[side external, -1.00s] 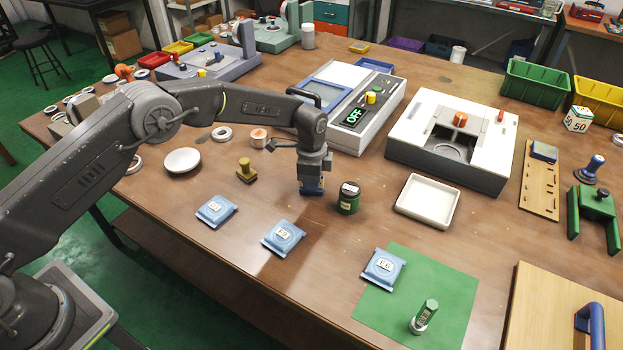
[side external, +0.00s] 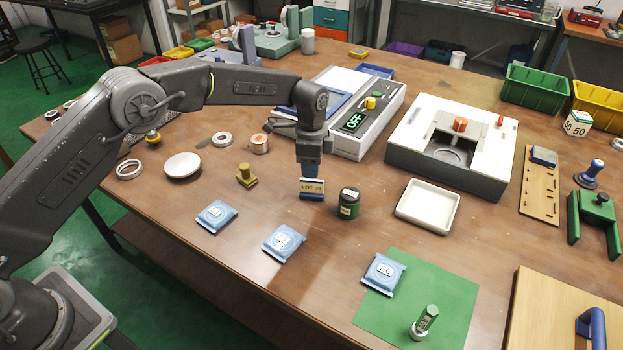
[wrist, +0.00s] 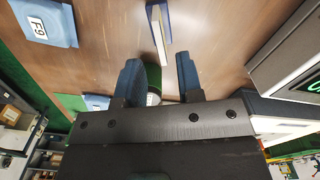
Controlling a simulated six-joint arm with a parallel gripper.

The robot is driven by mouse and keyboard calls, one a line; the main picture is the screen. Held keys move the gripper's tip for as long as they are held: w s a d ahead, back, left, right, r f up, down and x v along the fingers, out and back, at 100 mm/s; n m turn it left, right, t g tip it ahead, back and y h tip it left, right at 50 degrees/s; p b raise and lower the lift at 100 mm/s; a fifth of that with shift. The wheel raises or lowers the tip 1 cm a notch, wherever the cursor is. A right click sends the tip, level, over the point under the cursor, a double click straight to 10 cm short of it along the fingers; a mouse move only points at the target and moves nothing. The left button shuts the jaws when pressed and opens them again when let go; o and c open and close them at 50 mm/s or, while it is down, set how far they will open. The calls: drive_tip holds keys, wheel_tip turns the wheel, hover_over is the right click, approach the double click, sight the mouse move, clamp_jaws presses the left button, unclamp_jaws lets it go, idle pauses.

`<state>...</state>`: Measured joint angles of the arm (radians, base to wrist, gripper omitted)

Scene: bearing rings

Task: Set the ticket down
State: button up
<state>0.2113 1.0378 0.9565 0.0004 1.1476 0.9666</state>
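The ticket (side external: 312,186), a pale card marked "LOT 25" in a dark blue base, stands upright on the brown table in the side view. In the wrist view the ticket (wrist: 158,32) shows edge-on, beyond and between the fingertips. My gripper (side external: 309,174) is just above it, pointing down.
A green jar (side external: 348,203) stands close to the right of the ticket. Blue packets (side external: 284,243) lie in front, one on a green mat (side external: 420,300). A white tray (side external: 428,206) is to the right. A grey console (side external: 365,120) reading "OFF" stands behind.

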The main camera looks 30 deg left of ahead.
drive_tip(key=s+a+r+n+t, duration=0.1)
drive_tip(key=s+a+r+n, duration=0.15)
drive_tip(key=r, duration=0.65)
drive_tip(key=s+a+r+n, duration=0.15)
drive_tip(key=s+r, duration=0.25)
drive_tip(key=r, duration=0.4)
drive_tip(key=s+a+r+n+t, duration=0.2)
drive_tip(key=s+a+r+n, duration=0.15)
drive_tip(key=s+r, duration=0.45)
drive_tip(key=s+a+f+n+t, duration=0.1)
drive_tip(key=s+a+f+n, duration=0.1)
drive_tip(key=s, duration=0.9)
drive_tip(key=s+a+f+n+t, duration=0.1)
drive_tip(key=s+a+f+n, duration=0.1)
drive_tip(key=s, duration=0.9)
drive_tip(key=shift+a+n+t, duration=0.3)
drive_tip(key=shift+a+n, duration=0.15)
drive_tip(key=shift+n, duration=0.6)
idle(2.2)
